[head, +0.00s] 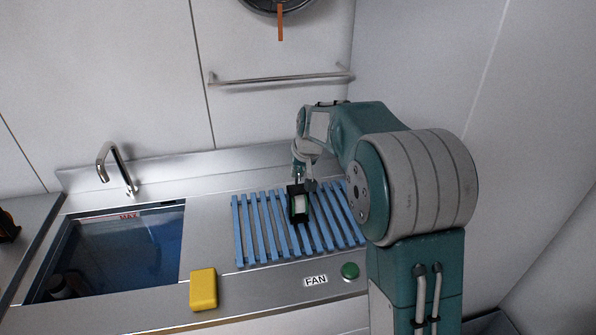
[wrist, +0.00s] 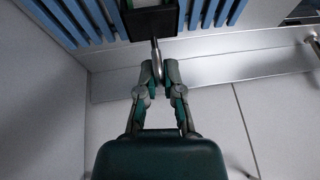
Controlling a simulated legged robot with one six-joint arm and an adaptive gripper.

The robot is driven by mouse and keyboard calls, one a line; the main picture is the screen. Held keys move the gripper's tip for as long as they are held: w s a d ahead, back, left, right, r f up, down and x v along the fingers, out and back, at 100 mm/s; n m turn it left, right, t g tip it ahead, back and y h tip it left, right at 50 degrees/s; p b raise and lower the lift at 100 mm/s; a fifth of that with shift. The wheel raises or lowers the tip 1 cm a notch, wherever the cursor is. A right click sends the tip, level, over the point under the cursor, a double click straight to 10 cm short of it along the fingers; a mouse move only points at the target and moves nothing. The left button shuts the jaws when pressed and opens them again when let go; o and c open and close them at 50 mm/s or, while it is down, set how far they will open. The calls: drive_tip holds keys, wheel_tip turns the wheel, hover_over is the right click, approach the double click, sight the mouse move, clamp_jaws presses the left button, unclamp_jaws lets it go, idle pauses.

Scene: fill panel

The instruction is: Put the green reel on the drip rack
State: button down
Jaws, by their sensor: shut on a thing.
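The green reel (head: 299,206) shows dark green and black with a pale middle in the head view. In the wrist view only a dark, boxy part of the reel (wrist: 152,23) shows at the top edge, with a thin grey stem towards me. My gripper (head: 303,186) is shut on the reel, its fingertips (wrist: 158,72) closed around that stem. The reel is over the middle of the blue slatted drip rack (head: 244,229). I cannot tell whether it touches the slats. The rack's slats (wrist: 75,18) also show behind the reel in the wrist view.
Left of the rack is a sink (head: 120,255) with bluish water and a tap (head: 115,168). A yellow block (head: 203,289) lies on the front counter edge. A green button (head: 350,271) sits beside a FAN label (head: 316,281). A metal rail (head: 280,79) crosses the back wall.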

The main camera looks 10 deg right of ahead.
drive_tip(key=c, duration=0.8)
unclamp_jaws()
drive_tip(key=v, duration=1.2)
drive_tip(key=s+r, duration=0.2)
drive_tip(key=s, duration=0.7)
drive_tip(key=s+f, duration=0.3)
drive_tip(key=s, duration=0.8)
drive_tip(key=s+a+f+t+h, duration=0.1)
drive_tip(key=s+f, duration=0.2)
drive_tip(key=s, duration=0.9)
drive_tip(key=shift+a, duration=0.15)
